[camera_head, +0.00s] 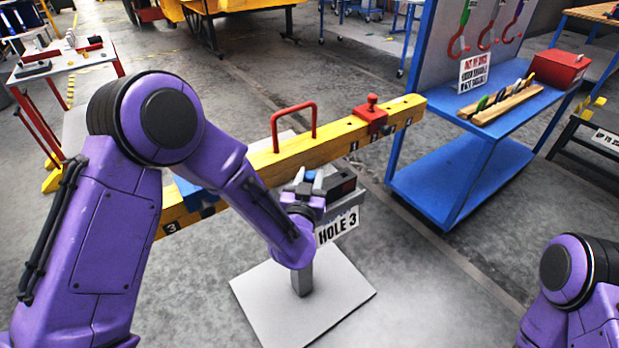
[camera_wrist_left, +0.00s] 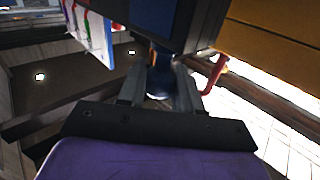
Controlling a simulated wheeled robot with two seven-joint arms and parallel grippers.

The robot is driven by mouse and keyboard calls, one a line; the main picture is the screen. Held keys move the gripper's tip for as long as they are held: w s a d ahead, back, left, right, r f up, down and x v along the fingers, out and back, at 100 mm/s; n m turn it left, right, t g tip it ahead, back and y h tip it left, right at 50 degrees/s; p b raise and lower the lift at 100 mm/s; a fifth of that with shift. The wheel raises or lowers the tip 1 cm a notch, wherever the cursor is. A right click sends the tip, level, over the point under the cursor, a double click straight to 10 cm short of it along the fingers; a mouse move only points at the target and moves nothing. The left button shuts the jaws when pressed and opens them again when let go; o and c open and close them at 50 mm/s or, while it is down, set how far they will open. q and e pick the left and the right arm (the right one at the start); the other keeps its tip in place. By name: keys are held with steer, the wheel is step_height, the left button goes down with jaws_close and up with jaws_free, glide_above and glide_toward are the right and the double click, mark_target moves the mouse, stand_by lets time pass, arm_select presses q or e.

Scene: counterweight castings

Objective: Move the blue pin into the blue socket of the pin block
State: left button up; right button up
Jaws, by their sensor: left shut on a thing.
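In the wrist view, my left gripper (camera_wrist_left: 160,90) is shut on a dark blue cylinder, the blue pin (camera_wrist_left: 161,72). In the head view, my left gripper (camera_head: 309,180) is at the near left side of a small dark block (camera_head: 343,184), which looks like the pin block. This block sits on a grey post stand marked "HOLE 3" (camera_head: 337,228). The pin is mostly hidden by the fingers in the head view. The blue socket cannot be made out clearly, and I cannot tell whether the pin touches the block. My right gripper is out of view.
A yellow beam (camera_head: 337,133) with a red handle (camera_head: 293,122) and red slider (camera_head: 370,115) runs close behind the stand. A blue bench (camera_head: 467,142) stands right, holding a wooden rack (camera_head: 507,103) and red box (camera_head: 560,68). Floor is clear around the base plate (camera_head: 335,300).

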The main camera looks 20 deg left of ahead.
arm_select(q)
steer(key=o, duration=1.2)
steer(key=shift+s, duration=0.1)
steer(key=s, duration=0.3)
steer(key=s+d+b, duration=0.1)
steer(key=s, duration=0.2)
steer(key=s+b, duration=0.1)
steer(key=s, duration=0.3)
steer(key=shift+s+d, duration=0.1)
steer(key=shift+d, duration=0.05)
